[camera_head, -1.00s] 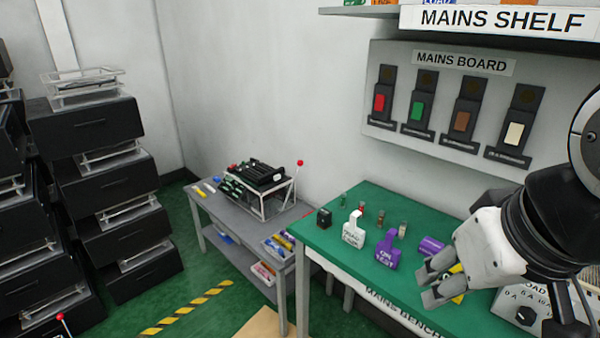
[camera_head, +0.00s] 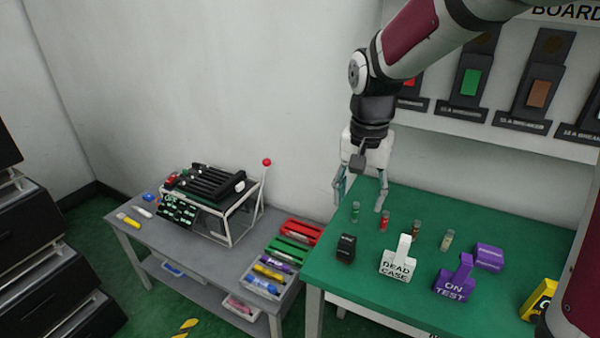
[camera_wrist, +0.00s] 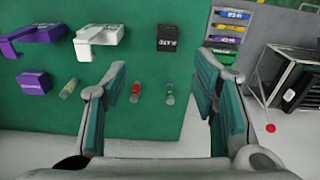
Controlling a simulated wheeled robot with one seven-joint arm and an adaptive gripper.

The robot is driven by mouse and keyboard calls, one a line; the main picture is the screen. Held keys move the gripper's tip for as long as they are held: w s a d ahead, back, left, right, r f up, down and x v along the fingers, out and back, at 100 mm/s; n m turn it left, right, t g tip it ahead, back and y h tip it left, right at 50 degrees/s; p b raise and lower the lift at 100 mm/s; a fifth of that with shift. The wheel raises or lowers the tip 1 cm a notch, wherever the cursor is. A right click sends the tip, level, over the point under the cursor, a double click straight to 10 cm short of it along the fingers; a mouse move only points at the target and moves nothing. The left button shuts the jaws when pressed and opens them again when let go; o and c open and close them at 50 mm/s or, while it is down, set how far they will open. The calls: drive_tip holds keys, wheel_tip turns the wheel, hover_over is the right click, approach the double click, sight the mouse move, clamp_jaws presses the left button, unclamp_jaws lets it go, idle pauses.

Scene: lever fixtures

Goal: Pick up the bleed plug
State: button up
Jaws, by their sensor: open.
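A small black block (camera_head: 346,248) with a white label stands at the left end of the green bench. It also shows at the top of the wrist view (camera_wrist: 171,38). Its lettering is too small to read for certain; it may be the bleed plug. My gripper (camera_head: 360,198) points down over the bench's back left corner, behind and above the block. In the wrist view the fingers (camera_wrist: 158,85) are spread and empty. A red-banded vial (camera_wrist: 135,92) and a green-banded vial (camera_wrist: 169,93) show between them, below the black block in that picture.
On the green bench (camera_head: 330,280) stand a white DEAD CASE block (camera_head: 397,262), a purple ON TEST block (camera_head: 455,280), another purple block (camera_head: 488,257) and small vials (camera_head: 384,222). A grey table (camera_head: 190,250) with a rack (camera_head: 212,195) and coloured trays (camera_head: 290,240) is to the left.

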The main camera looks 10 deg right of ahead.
sight(348, 239)
drive_tip(key=shift+m+g, duration=0.3)
drive_tip(key=shift+m, duration=0.1)
drive_tip(key=f, duration=0.3)
drive_tip(key=w+f, duration=0.1)
drive_tip(key=f, duration=0.3)
drive_tip(key=w+f, duration=0.1)
drive_tip(key=f, duration=0.3)
drive_tip(key=shift+w+f+b, duration=0.1)
drive_tip(key=shift+f+b, duration=0.05)
drive_tip(key=shift+b, duration=0.25)
drive_tip(key=shift+s+a+f, duration=0.1)
drive_tip(key=shift+s+f, duration=0.05)
drive_tip(key=shift+f, duration=1.25)
drive_tip(key=shift+s+a+f, duration=0.1)
drive_tip(key=shift+f, duration=1.3)
drive_tip(key=shift+c, duration=0.5)
drive_tip(key=c, duration=1.2)
